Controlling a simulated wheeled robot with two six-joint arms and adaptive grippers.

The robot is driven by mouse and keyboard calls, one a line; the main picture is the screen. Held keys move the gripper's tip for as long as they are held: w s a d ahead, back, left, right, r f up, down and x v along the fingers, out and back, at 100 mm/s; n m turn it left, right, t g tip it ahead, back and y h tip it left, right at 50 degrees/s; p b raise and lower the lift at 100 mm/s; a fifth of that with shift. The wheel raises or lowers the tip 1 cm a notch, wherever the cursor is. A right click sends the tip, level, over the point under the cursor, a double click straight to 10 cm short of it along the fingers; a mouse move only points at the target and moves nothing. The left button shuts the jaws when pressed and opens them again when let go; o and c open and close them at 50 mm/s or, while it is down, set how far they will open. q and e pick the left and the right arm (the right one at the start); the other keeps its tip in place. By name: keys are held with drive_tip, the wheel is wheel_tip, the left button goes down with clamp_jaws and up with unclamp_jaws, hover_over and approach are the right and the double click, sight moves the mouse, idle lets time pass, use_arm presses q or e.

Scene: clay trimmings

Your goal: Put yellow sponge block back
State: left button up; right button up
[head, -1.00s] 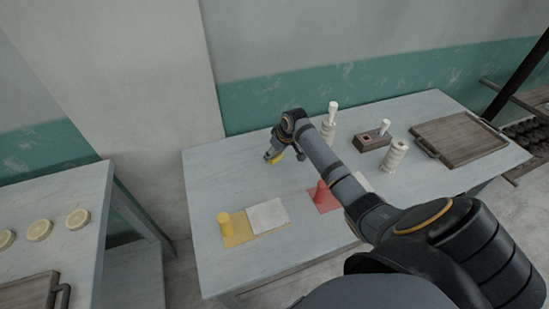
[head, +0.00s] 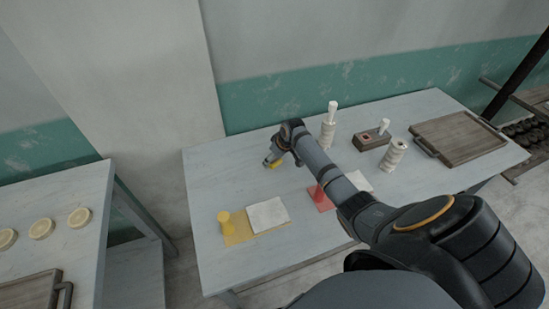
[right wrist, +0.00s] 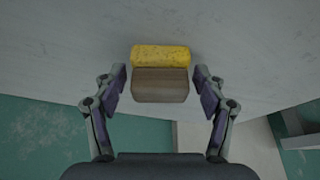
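The yellow sponge block (head: 277,165) is at the back left of the long grey table, partly hidden by my right gripper (head: 270,160). In the right wrist view it shows a rough yellow side (right wrist: 160,55) and a brown wooden part (right wrist: 160,86). The fingers of my right gripper (right wrist: 160,80) are spread to both sides of the wooden part, with a narrow gap on each side. A yellow mat (head: 239,239) with a yellow cylinder (head: 226,222) stands at the table's front left. My left gripper is not in view.
A red cylinder (head: 317,193), a white stacked tool (head: 328,128), a small box (head: 369,140), a white ribbed piece (head: 394,154) and a wooden tray (head: 458,138) stand farther right. Left table holds round discs (head: 41,229).

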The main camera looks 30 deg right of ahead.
drive_tip(key=shift+r, duration=0.15)
drive_tip(key=shift+s+d+r, duration=0.1)
drive_tip(key=shift+r, duration=0.2)
drive_tip(key=v, duration=1.1)
drive_tip(key=shift+r, duration=0.2)
